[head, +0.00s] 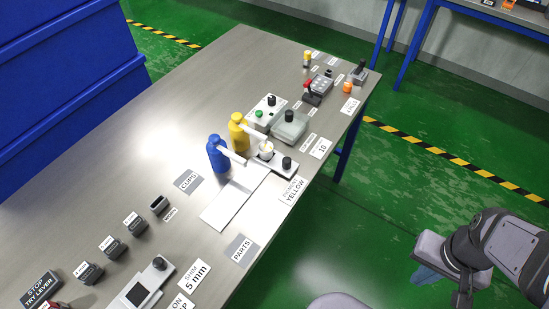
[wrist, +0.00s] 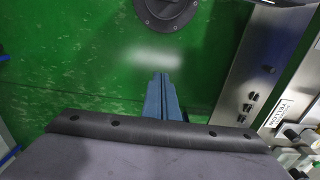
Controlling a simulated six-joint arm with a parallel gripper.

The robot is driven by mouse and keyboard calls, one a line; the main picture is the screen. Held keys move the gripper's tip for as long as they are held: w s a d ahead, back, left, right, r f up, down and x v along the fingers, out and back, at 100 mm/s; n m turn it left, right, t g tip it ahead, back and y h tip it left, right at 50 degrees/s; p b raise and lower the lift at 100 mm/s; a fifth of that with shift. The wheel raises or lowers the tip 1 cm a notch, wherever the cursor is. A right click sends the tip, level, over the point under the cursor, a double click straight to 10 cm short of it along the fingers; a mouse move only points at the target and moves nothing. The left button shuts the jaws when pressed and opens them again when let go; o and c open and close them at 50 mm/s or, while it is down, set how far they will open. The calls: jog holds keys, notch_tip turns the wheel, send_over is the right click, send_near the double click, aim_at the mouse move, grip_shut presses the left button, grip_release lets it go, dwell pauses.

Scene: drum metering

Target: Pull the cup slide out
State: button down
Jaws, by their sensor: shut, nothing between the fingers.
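The cup slide (head: 275,164) is a flat metal plate with a black knob (head: 287,162) at its front end, on the bench. A small white cup (head: 266,149) stands at its inner end, near the spouts of the yellow bottle (head: 238,132) and the blue bottle (head: 218,154). My gripper (head: 424,278) is off the bench at the lower right, over the green floor, well apart from the slide. In the wrist view its blue fingers (wrist: 161,78) are together and empty. The cup slide is not clear in the wrist view.
A clear-lidded box (head: 290,125) and a green-button box (head: 264,114) stand behind the bottles. A white sheet (head: 233,199) lies in front of them. A "PIGMENT YELLOW" card (head: 292,190) lies near the slide's knob. The floor between my gripper and the bench edge is free.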

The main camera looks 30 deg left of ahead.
jog(key=c, duration=1.8)
grip_release()
jog(key=shift+w, duration=0.1)
jog(key=shift+o, duration=1.3)
jog(key=shift+n+t, duration=0.7)
jog(key=shift+t, duration=0.1)
jog(key=w, duration=0.2)
jog(key=w+f, duration=0.1)
jog(key=w, duration=0.2)
jog(key=shift+f, duration=0.2)
jog(key=w+a+f+n+t+y, duration=0.25)
jog(key=w+a+n+t, duration=0.25)
jog(key=w+a, duration=0.65)
jog(key=n+g+y+b, duration=0.1)
jog(key=n+g+y, duration=0.2)
jog(key=n+y, duration=0.6)
send_near(289, 162)
jog(key=a+f, duration=0.1)
jog(key=w+a+f+y, duration=0.1)
jog(key=shift+w+a+f+m, duration=0.15)
jog(key=shift+w+f+m, duration=0.15)
jog(key=shift+f, duration=0.1)
jog(key=shift+s+a+r+y, duration=0.1)
jog(key=shift+s+a+y, duration=0.15)
jog(key=shift+y, duration=0.1)
jog(key=shift+p+x, duration=0.55)
jog(key=shift+x, duration=3.05)
